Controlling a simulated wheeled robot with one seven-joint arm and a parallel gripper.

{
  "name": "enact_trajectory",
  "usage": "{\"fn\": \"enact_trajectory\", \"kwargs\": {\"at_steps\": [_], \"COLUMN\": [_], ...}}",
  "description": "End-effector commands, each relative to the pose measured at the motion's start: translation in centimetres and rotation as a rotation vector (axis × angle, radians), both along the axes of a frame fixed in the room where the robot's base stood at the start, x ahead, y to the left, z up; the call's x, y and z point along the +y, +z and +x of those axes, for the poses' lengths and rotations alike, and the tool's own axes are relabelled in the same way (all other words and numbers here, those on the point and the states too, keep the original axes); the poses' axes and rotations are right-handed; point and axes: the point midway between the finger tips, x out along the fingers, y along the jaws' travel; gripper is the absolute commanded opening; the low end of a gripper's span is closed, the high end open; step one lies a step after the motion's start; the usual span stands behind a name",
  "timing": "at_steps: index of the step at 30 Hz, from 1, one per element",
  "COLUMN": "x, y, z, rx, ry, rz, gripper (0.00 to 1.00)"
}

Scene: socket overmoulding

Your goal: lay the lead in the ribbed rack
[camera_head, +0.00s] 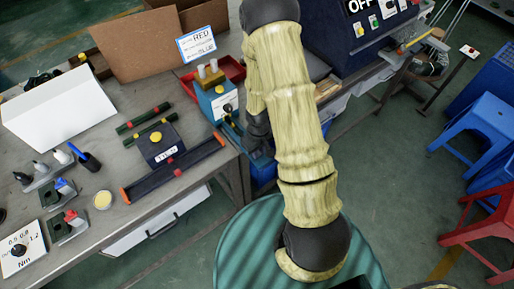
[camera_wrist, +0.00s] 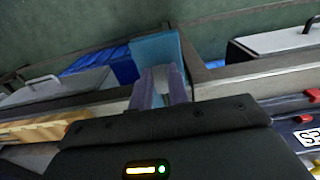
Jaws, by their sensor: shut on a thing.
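My gripper shows in the wrist view, its two grey-violet fingers (camera_wrist: 160,88) close together beyond the dark wrist housing. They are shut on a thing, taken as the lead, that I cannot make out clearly. In the head view my arm hides most of the gripper, which is by the bench's right edge next to the blue box (camera_head: 217,102). No piece in view is clearly the ribbed rack.
The bench (camera_head: 110,183) also carries a dark box with a yellow button (camera_head: 158,144), a red tray (camera_head: 234,70), a white panel (camera_head: 60,102) and a cardboard box (camera_head: 135,45). A dark machine (camera_head: 350,42) stands behind right. Blue stools (camera_head: 485,122) and floor are at right.

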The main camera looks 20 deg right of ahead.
Motion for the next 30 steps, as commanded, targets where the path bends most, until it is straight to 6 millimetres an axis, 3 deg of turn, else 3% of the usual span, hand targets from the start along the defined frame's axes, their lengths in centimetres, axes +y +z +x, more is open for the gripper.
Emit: {"fn": "enact_trajectory", "kwargs": {"at_steps": [17, 30], "x": [-0.3, -0.3], "y": [0.1, 3.0], "z": [-0.8, -0.8], "rx": [0.0, 0.0], "ry": [0.0, 0.0], "rz": [0.0, 0.0], "gripper": [0.0, 0.0]}}
